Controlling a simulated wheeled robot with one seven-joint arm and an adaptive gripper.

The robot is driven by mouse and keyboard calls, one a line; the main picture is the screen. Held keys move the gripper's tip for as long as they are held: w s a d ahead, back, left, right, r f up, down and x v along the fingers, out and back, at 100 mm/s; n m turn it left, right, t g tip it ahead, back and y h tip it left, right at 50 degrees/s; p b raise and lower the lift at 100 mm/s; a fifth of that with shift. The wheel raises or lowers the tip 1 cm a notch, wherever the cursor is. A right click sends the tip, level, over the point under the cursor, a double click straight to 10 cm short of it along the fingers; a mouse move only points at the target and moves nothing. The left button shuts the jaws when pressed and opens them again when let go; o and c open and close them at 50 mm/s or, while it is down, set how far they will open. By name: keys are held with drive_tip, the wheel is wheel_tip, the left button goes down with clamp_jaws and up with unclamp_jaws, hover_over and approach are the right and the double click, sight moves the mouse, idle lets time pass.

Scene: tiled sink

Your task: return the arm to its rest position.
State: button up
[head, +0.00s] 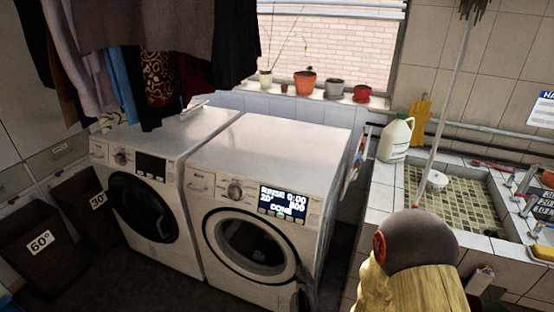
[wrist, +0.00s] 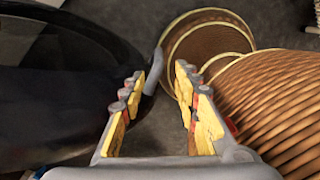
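My gripper (wrist: 160,78) shows in the wrist view with its two yellow-padded fingers apart and nothing held between them. A glossy dark rounded thing (wrist: 70,85) with a grey edge lies close by its left finger; whether they touch I cannot tell. In the head view, part of my arm (head: 415,245), a dark grey rounded joint above a yellowish link, is at the lower right, in front of the sink. My fingers are not clearly seen there.
Two white washing machines, left (head: 158,145) and right (head: 270,165), stand left of my arm. The tiled sink (head: 382,190) is behind it, with a jug (head: 396,138) on its ledge. Brown ribbed round shapes (wrist: 270,95) lie right of my fingers. Clothes (head: 160,40) hang upper left.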

drive_tip(key=s+m+g, duration=0.2)
drive_tip(key=s+m, duration=0.3)
drive_tip(key=m, duration=0.1)
drive_tip(key=w+a+r+m+t, duration=0.1)
drive_tip(key=r+m, duration=0.4)
drive_tip(key=r, duration=1.1)
drive_tip(key=w+a+r+m+t, duration=0.1)
drive_tip(key=r+m+t, duration=0.3)
drive_tip(key=r, duration=1.2)
drive_tip(key=w+r+m+t, duration=0.2)
drive_tip(key=r+m, duration=0.6)
drive_tip(key=r, duration=0.8)
drive_tip(key=shift+w+a+r+t, duration=0.15)
drive_tip(key=shift+w+a+t, duration=0.25)
drive_tip(key=shift+w, duration=0.1)
